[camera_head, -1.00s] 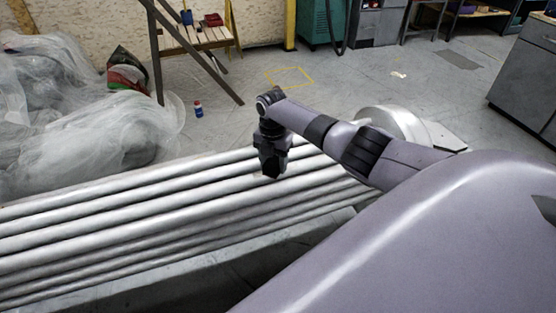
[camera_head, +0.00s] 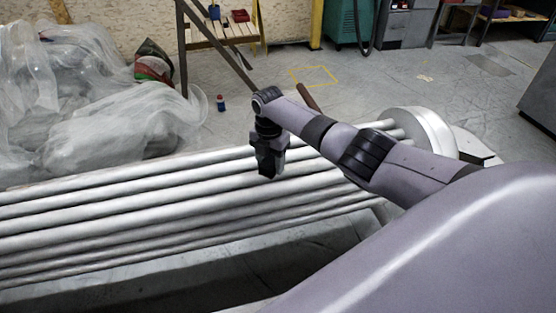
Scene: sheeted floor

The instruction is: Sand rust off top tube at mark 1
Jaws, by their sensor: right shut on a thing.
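A bundle of several long, pale silver tubes (camera_head: 110,211) runs from the left edge up to the right, to a round silver end piece (camera_head: 429,131). The top tube (camera_head: 120,175) lies along the far side of the bundle. I cannot make out mark 1 or any clear rust on it. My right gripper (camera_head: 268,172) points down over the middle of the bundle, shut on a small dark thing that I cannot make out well. I cannot tell whether it touches a tube. My right arm hides part of the tubes' right end. My left gripper is not in view.
Clear plastic sheeting (camera_head: 95,100) lies heaped at the left. A small red and blue can (camera_head: 220,103) stands on the floor behind the tubes. A wooden stand (camera_head: 222,33) is further back. A brown bar (camera_head: 307,97) shows behind my arm. The floor behind is mostly open.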

